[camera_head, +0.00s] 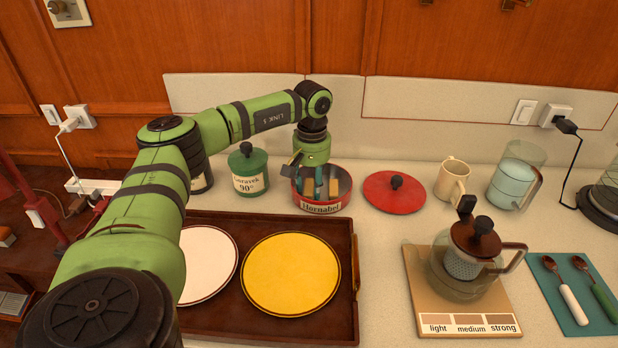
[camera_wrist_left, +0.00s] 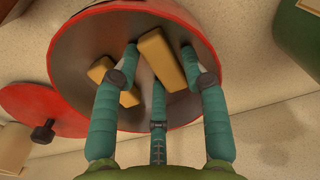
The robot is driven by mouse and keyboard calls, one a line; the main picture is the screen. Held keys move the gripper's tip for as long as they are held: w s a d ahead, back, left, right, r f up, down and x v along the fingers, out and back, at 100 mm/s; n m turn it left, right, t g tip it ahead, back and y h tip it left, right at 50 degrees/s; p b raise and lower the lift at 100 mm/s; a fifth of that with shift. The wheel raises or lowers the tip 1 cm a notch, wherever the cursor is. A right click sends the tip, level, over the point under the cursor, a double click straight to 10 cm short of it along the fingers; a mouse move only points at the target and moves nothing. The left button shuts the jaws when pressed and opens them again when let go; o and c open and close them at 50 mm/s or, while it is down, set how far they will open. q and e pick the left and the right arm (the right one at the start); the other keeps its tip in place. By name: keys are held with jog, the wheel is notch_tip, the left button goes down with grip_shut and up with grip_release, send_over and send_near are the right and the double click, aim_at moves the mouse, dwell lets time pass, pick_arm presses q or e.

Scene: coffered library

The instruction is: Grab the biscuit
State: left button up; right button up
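An open red tin (camera_head: 348,187) labelled "Hornabel" stands by the back of the counter; the left wrist view looks into it (camera_wrist_left: 75,62). Two tan block-shaped biscuits show inside: a longer biscuit (camera_wrist_left: 162,57) and a second biscuit (camera_wrist_left: 112,80) to its left in the left wrist view. My left gripper (camera_head: 314,180) points down into the tin. Its three teal fingers (camera_wrist_left: 160,65) are spread, with the longer biscuit between the outer two, very close to the fingertips. I see no firm grip on it. My right gripper is out of view.
The tin's red lid (camera_head: 383,196) lies to its right and a green canister (camera_head: 248,170) stands to its left. In front is a dark tray (camera_head: 345,325) with a yellow plate (camera_head: 291,272) and a white plate (camera_head: 207,262). A coffee press (camera_head: 465,260) stands right on a board.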

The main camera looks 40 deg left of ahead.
pick_arm(q)
jog(key=shift+c, duration=1.2)
